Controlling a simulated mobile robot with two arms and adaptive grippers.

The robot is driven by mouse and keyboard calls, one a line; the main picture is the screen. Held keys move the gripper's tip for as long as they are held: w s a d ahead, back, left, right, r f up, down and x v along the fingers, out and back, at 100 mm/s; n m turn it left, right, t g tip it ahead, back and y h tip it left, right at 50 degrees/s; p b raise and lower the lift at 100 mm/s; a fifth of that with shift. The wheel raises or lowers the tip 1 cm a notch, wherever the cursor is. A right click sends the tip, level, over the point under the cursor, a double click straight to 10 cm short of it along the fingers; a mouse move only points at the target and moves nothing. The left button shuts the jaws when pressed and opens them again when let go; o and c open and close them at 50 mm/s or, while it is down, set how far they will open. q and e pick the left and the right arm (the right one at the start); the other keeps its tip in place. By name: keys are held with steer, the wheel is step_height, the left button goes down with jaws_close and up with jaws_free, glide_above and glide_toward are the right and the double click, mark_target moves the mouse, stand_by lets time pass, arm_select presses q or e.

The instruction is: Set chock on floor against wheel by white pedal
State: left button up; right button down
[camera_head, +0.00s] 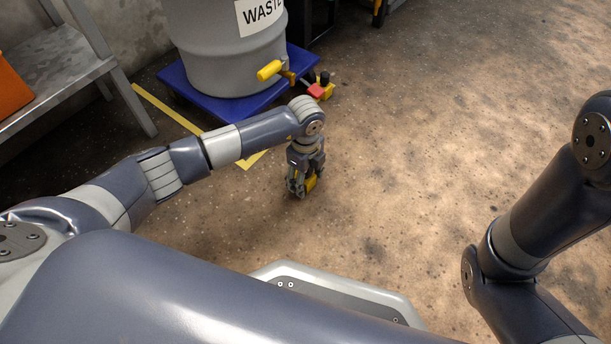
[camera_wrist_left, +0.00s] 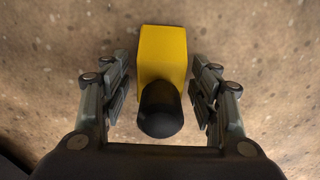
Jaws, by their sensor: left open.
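A yellow chock (camera_wrist_left: 162,50) with a black knob (camera_wrist_left: 160,112) is between the fingers of my left gripper (camera_wrist_left: 160,78) in the left wrist view. The fingers are open, with a gap on each side of the chock. In the head view my left gripper (camera_head: 303,184) points down low over the floor, and part of the chock (camera_head: 311,182) shows yellow between its fingers. A red pedal (camera_head: 316,90) shows at the right corner of the blue dolly (camera_head: 235,100), beside yellow parts with black knobs (camera_head: 325,78). I cannot make out a white pedal or the wheel clearly. My right gripper is out of view.
A grey waste drum (camera_head: 225,55) with a yellow-handled tap (camera_head: 270,70) stands on the dolly. A metal bench (camera_head: 50,70) with an orange object (camera_head: 10,90) is at left. Yellow floor tape (camera_head: 165,108) runs beside the dolly. The floor to the right is clear.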

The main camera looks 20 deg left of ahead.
arm_select(q)
step_height(320, 180, up, 12)
steer(key=p, duration=0.9)
steer(key=shift+r+p, duration=0.2)
steer(key=shift+p, duration=0.2)
